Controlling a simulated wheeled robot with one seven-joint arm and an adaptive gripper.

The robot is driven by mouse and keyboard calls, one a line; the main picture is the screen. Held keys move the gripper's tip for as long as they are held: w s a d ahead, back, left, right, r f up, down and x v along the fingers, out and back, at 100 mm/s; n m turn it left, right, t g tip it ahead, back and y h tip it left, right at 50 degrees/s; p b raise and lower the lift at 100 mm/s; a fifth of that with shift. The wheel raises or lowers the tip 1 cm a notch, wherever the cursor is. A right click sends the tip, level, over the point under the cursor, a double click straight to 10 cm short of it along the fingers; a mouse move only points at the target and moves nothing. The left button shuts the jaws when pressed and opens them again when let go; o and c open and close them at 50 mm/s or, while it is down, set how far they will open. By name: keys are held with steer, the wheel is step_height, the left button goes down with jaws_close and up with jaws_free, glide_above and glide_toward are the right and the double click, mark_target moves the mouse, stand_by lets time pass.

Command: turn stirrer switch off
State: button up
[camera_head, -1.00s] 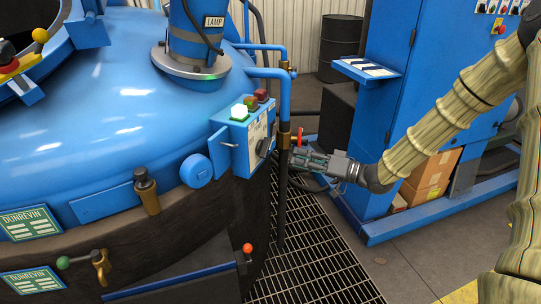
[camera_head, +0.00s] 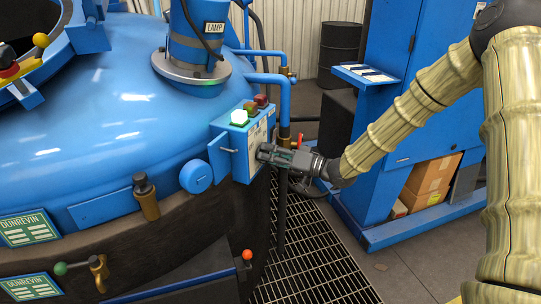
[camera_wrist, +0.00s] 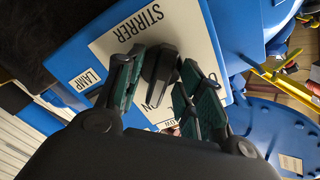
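The stirrer switch (camera_wrist: 160,62) is a black rotary knob on a pale plate marked STIRRER, on the blue control box (camera_head: 224,160). In the wrist view its pointer runs up and down the picture, with part of an ON mark near its lower end. My gripper (camera_wrist: 158,78) has its two fingers apart, one on each side of the knob. Whether either pad touches the knob I cannot tell. In the head view my gripper (camera_head: 263,152) reaches the box's right face from the right and hides the knob.
A pale green lit lamp (camera_head: 239,118) and a red button (camera_head: 261,100) sit on top of the box. A blue pipe (camera_head: 284,100) with a red-handled valve (camera_head: 299,139) stands close behind my gripper. Floor grating (camera_head: 310,250) lies below. A blue cabinet (camera_head: 395,110) stands right.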

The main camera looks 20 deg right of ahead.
jaws_close()
steer(key=shift+n, duration=0.3)
steer(key=shift+s+a+f+n+b, duration=0.1)
steer(key=shift+n+b, duration=1.5)
steer(key=shift+n, duration=2.7)
steer(key=shift+s+a+n+b, duration=0.1)
steer(key=shift+n+b, duration=1.5)
steer(key=shift+n, duration=2.7)
